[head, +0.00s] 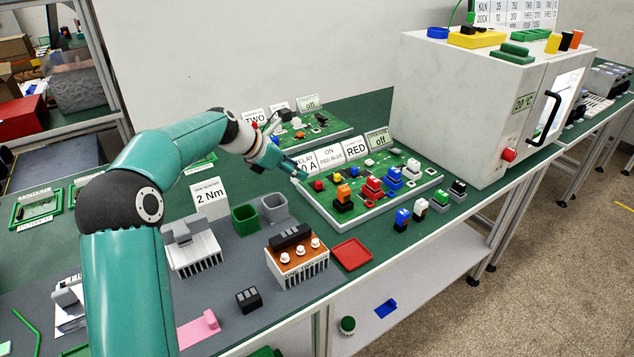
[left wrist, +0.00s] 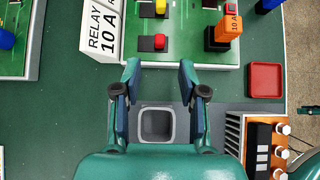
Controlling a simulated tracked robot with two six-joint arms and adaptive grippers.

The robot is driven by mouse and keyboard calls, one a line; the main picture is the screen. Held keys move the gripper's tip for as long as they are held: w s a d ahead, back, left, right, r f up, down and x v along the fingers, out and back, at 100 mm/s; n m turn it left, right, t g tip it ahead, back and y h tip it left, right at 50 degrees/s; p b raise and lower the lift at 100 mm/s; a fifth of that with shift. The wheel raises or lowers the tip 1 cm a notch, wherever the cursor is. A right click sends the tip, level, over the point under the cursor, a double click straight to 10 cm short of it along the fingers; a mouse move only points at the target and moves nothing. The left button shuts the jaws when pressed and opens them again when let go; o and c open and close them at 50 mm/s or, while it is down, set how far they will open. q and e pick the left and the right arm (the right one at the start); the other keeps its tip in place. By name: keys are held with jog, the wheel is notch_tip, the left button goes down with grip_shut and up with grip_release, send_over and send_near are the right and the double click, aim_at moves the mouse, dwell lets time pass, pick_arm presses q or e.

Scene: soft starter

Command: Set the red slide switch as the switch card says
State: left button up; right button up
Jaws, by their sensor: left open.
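The red slide switch (head: 318,185) is at the near-left edge of the green board (head: 357,217). The switch card (head: 330,155) stands behind the board and reads "ON" above "RED BLUE"; the smaller print is hard to read. My left gripper (head: 292,170) is open and empty, above the board's left end. In the left wrist view, its fingertips (left wrist: 158,72) are spread, with the red switch just beyond the gap between them.
A yellow slide switch (left wrist: 160,7) is beside the red one. A "RELAY 10 A" card (left wrist: 104,28) stands close to the left finger. An orange block (left wrist: 228,28) stands on the right. Grey and green bins (head: 245,217) and a red tray (head: 352,254) are in front.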

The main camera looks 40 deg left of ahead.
aim_at(318, 182)
pick_arm(q)
jog(key=x, duration=0.9)
jog(key=shift+w, duration=0.1)
grip_shut()
